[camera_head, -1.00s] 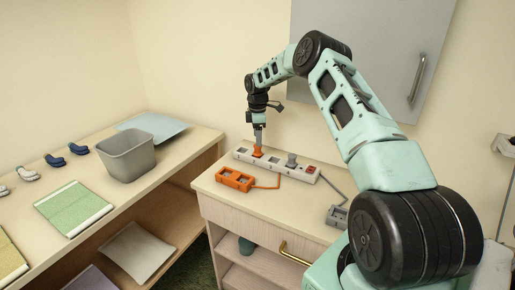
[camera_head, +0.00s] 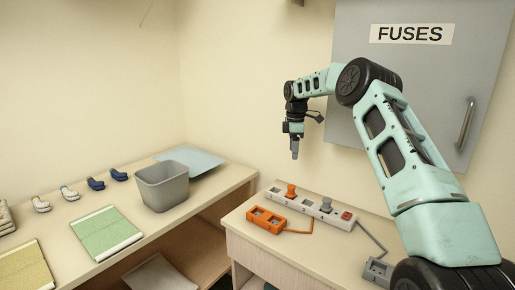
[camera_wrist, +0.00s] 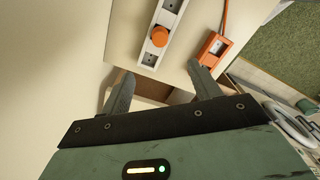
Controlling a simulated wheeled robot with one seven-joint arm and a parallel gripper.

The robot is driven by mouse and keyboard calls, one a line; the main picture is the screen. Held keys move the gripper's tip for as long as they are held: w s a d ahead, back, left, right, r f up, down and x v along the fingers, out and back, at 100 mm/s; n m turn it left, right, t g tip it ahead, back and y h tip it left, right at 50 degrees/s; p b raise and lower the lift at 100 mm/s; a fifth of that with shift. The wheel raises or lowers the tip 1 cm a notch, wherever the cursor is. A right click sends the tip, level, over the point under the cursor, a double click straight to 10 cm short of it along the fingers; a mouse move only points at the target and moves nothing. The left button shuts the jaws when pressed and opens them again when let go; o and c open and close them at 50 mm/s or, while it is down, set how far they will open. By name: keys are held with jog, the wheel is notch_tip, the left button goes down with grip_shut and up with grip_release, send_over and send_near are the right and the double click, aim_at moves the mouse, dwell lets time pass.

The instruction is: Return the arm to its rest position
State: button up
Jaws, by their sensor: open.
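My gripper (camera_head: 295,150) hangs fingers down above the back left of the cabinet top, in front of the wall. It is raised clear of the white power strip (camera_head: 308,208). In the wrist view, its two fingers (camera_wrist: 161,75) are apart with nothing between them. An orange plug (camera_head: 291,190) stands in the strip; it also shows in the wrist view as a round orange top (camera_wrist: 159,37). A grey plug (camera_head: 326,204) stands farther right in the strip. My arm arches from the lower right up and over to the gripper.
An orange socket box (camera_head: 266,220) and a grey one (camera_head: 377,270) lie on the cabinet top (camera_head: 245,225) with their cords. A grey fuse cabinet (camera_head: 400,60) is on the wall behind my arm. A grey bin (camera_head: 163,187) stands on the left table. The air around the gripper looks free.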

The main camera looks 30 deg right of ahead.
jog(key=s+a+r, duration=0.2)
jog(key=s+a, duration=0.1)
jog(key=a, duration=0.9)
jog(key=s+a+r, duration=0.1)
jog(key=s+a, duration=0.2)
jog(key=a, duration=0.8)
jog(key=s+a+r, duration=0.2)
jog(key=s+a, duration=0.1)
jog(key=a, duration=0.9)
jog(key=s+a, duration=0.8)
jog(key=s, duration=0.1)
jog(key=s+a+f+m, duration=0.1)
jog(key=s+f, duration=0.1)
jog(key=s, duration=1)
jog(key=s+a+f+m, duration=0.1)
jog(key=s+f+m, duration=0.1)
jog(key=s, duration=1.1)
jog(key=shift+a+f+y, duration=0.2)
jog(key=shift+a+y, duration=0.1)
jog(key=shift+a, duration=0.1)
